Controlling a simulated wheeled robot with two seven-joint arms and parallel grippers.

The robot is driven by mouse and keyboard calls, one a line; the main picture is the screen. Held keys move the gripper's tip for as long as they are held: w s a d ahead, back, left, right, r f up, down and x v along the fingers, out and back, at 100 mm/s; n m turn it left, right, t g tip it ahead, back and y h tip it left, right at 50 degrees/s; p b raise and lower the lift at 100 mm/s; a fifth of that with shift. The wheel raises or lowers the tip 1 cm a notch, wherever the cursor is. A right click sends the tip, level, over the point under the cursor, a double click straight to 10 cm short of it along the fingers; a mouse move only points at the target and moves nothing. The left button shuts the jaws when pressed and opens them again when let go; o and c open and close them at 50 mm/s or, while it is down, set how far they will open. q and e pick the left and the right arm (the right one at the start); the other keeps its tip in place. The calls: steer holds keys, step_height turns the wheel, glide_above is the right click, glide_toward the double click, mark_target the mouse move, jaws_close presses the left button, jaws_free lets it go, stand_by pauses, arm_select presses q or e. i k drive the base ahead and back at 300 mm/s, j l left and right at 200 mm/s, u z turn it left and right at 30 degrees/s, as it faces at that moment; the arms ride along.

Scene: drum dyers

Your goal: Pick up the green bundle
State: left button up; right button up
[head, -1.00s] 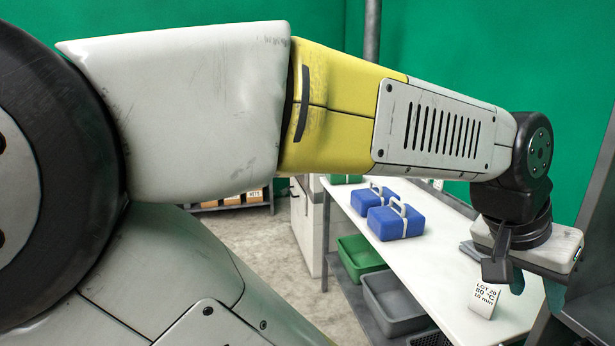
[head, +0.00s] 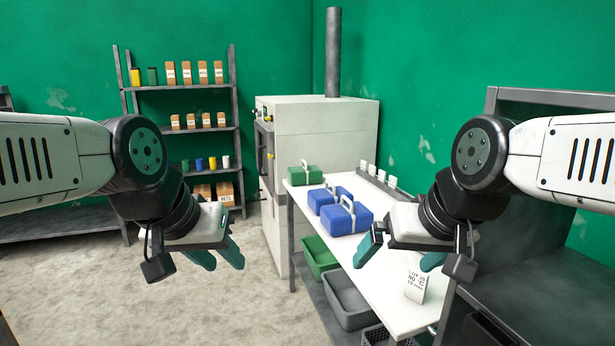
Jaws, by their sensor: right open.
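The green bundle (head: 305,174) sits at the far end of the white table (head: 385,312), a boxy green pack with a pale strap and handle. Two blue bundles, one nearer (head: 347,218) and one behind it (head: 328,196), stand between it and me. My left gripper (head: 200,258) is in the air left of the table, over the floor, and appears open and empty. My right gripper (head: 402,256) is open and empty, above the near part of the table, right of the blue bundles. Both are well apart from the green bundle.
A white card (head: 415,284) stands on the near table. A small rack with white tags (head: 385,184) runs along the table's right edge. A green bin (head: 318,256) and a grey bin (head: 347,298) are below. A pale cabinet (head: 318,135) stands behind. Floor at left is clear.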

mark_target(302, 175)
steer(key=i+j+z, duration=0.1)
steer(key=i+j, duration=0.3)
steer(key=i, duration=0.45)
steer(key=i+j+z, duration=0.15)
steer(key=i+j, duration=0.35)
steer(key=i, duration=0.35)
steer(key=i+j+z, duration=0.1)
steer(key=i+j, duration=0.5)
steer(key=i, duration=0.2)
steer(key=i+j+z, duration=0.15)
steer(key=i+j, duration=0.5)
steer(key=i, duration=0.15)
